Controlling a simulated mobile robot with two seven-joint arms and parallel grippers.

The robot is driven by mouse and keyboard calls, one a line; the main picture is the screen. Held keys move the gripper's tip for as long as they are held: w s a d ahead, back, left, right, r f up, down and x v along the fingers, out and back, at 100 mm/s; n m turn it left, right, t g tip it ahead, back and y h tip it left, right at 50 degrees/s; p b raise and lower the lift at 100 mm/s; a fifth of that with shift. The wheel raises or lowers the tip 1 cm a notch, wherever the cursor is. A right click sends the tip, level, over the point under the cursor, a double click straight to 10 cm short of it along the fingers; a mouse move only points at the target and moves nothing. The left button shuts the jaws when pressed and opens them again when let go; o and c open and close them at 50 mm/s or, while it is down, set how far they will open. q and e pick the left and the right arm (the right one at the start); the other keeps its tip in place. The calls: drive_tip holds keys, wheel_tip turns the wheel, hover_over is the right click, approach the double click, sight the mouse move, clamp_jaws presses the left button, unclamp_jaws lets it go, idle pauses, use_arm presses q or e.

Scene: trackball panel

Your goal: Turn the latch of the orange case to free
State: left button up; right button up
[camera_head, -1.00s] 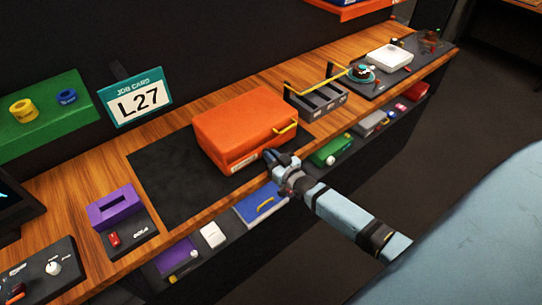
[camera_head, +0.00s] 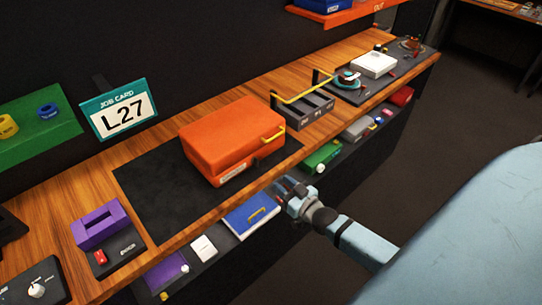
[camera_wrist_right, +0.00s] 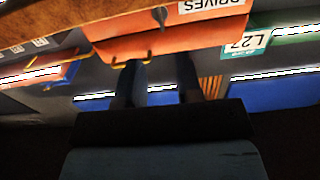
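The orange case (camera_head: 232,135) lies closed on a dark mat on the wooden bench, with a yellow handle (camera_head: 270,139) at its right front and a pale label on its front. My right gripper (camera_head: 283,185) is in front of the bench edge, below and right of the case, apart from it. In the right wrist view the case (camera_wrist_right: 175,42) is at the top, with a "DRIVES" label and a small dark latch-like part (camera_wrist_right: 159,17). The two fingers (camera_wrist_right: 158,82) stand apart with nothing between them. My left gripper is out of view.
A purple slotted box (camera_head: 97,226) stands left of the mat, and a grey rack with a yellow bar (camera_head: 303,108) stands right of the case. A job card (camera_head: 118,108) reads L27.

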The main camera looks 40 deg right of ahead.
drive_tip(key=shift+s+d, duration=0.1)
drive_tip(key=shift+s, duration=1.3)
drive_tip(key=s+a+f+n+g+y, duration=0.1)
drive_tip(key=s+a+f+g, duration=0.1)
drive_tip(key=s+a, duration=0.4)
drive_tip(key=s+a+f+n+g+y+p, duration=0.1)
drive_tip(key=s+a+f+g, duration=0.2)
drive_tip(key=a, duration=0.9)
drive_tip(key=s+g, duration=0.2)
drive_tip(key=s, duration=0.2)
drive_tip(key=shift+s, duration=0.15)
